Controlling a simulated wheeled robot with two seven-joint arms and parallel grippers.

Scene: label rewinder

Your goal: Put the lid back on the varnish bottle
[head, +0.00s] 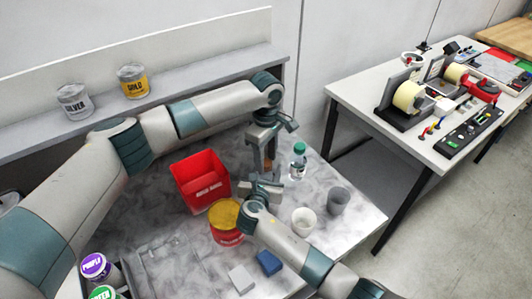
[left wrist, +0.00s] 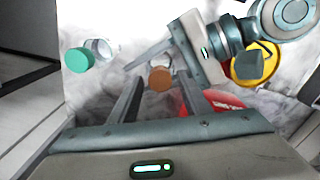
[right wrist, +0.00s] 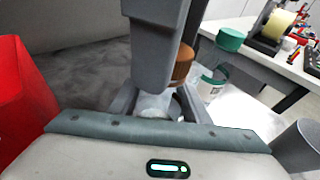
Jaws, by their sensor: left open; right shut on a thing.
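The brown lid (left wrist: 160,78) is between the spread fingers of my left gripper (left wrist: 158,92), which comes down from above. In the head view the lid (head: 267,165) is a small brown spot below the left gripper (head: 267,153). My right gripper (head: 265,183) is shut on the varnish bottle, whose pale, translucent body (right wrist: 154,104) shows between its fingers in the right wrist view. The lid (right wrist: 183,64) shows there above the bottle, partly hidden by a left finger. That finger hides the join, so I cannot tell whether the lid is seated.
A green-capped bottle (head: 298,163) stands just right of the grippers. A white cup (head: 304,221) and grey cup (head: 339,200) are near it. A red bin (head: 200,181) and a red tin with a yellow top (head: 227,234) are to the left. Blue (head: 269,262) and white (head: 241,279) blocks lie in front.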

